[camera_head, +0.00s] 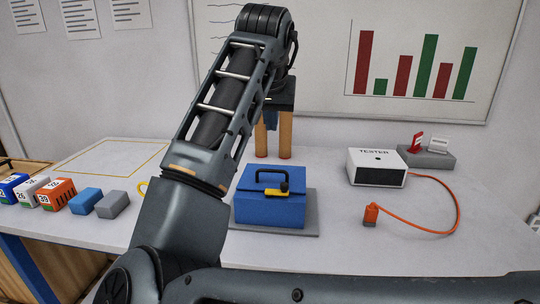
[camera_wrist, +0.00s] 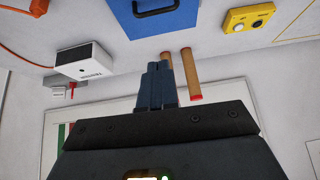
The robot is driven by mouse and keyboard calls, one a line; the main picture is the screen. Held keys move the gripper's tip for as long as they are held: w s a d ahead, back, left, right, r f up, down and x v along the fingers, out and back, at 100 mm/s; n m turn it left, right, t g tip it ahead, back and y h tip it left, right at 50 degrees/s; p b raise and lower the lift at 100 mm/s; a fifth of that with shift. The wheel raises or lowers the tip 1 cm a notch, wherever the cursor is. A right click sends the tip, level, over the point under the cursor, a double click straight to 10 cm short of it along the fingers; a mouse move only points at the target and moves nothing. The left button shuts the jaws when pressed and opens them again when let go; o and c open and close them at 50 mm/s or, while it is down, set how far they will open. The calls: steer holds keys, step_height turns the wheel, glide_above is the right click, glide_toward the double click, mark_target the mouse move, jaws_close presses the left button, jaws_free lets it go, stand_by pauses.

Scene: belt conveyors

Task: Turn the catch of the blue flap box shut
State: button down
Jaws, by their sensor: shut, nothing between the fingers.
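The blue flap box (camera_head: 268,211) stands on a grey plate (camera_head: 308,222) at the middle of the table, its lid apparently down. A black handle (camera_head: 271,171) is on its top. Its yellow catch (camera_head: 274,194), with a black part at its right end, lies roughly crosswise at the front top edge. In the wrist view the blue box (camera_wrist: 155,28) is cut off by the top edge, and the catch is out of sight. My gripper (camera_wrist: 157,66) is shut and empty. In the head view it is above and behind the box, apart from it, partly hidden by my arm.
Two brown cylinders (camera_head: 285,135) are behind the box, close to my gripper. A white tester (camera_head: 376,167) with an orange cable and plug (camera_head: 371,214) is at right. Several small blocks (camera_head: 57,193) line the left. A yellow button box (camera_wrist: 248,18) shows in the wrist view.

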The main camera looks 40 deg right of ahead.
glide_above(272, 171)
step_height(272, 171, down, 8)
steer(key=shift+f+p, duration=0.1)
steer(key=shift+p, duration=0.3)
steer(key=f, duration=0.3)
steer(key=shift+s+a, duration=0.15)
steer(key=shift+a, duration=0.1)
steer(key=shift+f, duration=0.5)
steer(key=shift+s+f, duration=0.1)
steer(key=shift+s+a+f, duration=0.15)
steer(key=shift+a+f, duration=0.15)
steer(key=shift+f, duration=0.35)
steer(key=shift+f, duration=0.1)
steer(key=s+a+r+p, duration=0.1)
steer(key=r, duration=0.5)
steer(key=s+a+r+p, duration=0.1)
steer(key=s+a+r, duration=0.1)
steer(key=r, duration=0.5)
steer(key=shift+a, duration=0.25)
